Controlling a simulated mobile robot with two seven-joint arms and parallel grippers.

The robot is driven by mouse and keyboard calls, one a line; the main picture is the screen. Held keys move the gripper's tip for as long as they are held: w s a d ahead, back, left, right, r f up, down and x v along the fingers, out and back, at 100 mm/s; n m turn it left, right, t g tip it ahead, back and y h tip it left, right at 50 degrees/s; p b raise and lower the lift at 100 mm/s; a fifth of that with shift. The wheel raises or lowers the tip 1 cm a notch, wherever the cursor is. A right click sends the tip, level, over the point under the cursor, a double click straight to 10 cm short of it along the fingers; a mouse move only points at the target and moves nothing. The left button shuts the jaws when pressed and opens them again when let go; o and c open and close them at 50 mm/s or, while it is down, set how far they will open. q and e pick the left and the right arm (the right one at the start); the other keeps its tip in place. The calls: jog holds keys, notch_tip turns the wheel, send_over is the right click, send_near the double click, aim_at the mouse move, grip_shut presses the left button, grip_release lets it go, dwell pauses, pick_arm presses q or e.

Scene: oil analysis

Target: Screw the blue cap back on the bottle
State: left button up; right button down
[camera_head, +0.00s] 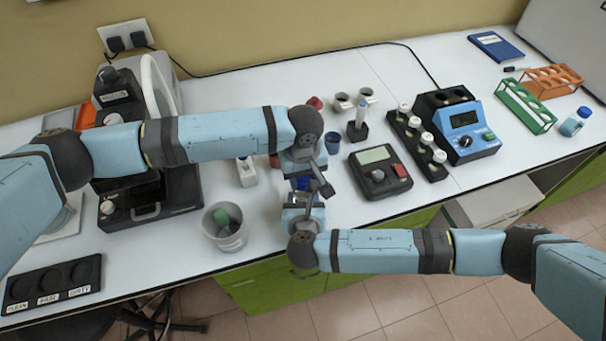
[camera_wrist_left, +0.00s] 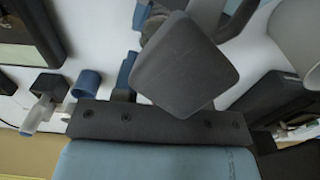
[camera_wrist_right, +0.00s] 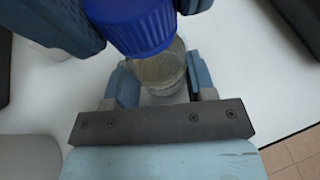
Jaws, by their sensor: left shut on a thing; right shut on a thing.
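The blue cap (camera_wrist_right: 130,25) is at the mouth of a clear glass bottle (camera_wrist_right: 162,72) in the right wrist view. It looks a little off to the left of the bottle; I cannot tell whether it is seated or just above. My right gripper (camera_wrist_right: 155,88) is shut on the bottle, one finger on each side. My left gripper (camera_head: 302,172) is above the right gripper (camera_head: 300,205) in the head view and is shut on the cap (camera_head: 303,183). The left wrist view is mostly blocked by dark gripper parts, and the cap is hidden there.
A grey bin (camera_head: 226,232) with a green item stands left of the grippers. A device with a red button (camera_head: 380,172) is to the right. A small blue cup (camera_head: 332,141) and a pipette stand (camera_head: 358,128) are behind. The table's front edge is close below.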

pick_arm(q)
jog(key=m, duration=0.6)
jog(key=o, duration=1)
jog(key=shift+r, duration=2.25)
jog(key=shift+c, duration=0.4)
